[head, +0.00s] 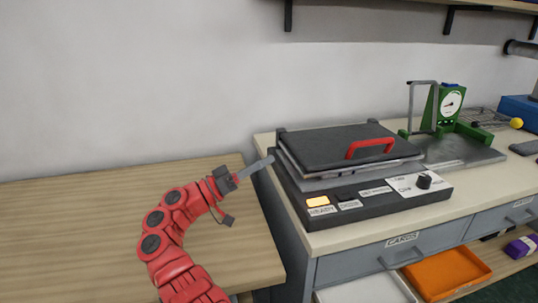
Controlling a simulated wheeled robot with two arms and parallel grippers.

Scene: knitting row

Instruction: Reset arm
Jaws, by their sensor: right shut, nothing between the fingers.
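My right arm is red and reaches up from the bottom of the head view over the wooden table. Its gripper (270,160) is shut and empty. The fingertips point right, close to the left side of a black press (352,210); I cannot tell whether they touch it. The press has a dark lid (325,145) with a red handle (370,146), and the lid lies down over the plates. My left gripper is not in view.
A lit orange lamp (318,201) and a knob (424,180) are on the press front. A green dial gauge (448,105) stands behind it to the right. An orange tray (447,273) sits below the counter. The wooden table (80,235) is clear at left.

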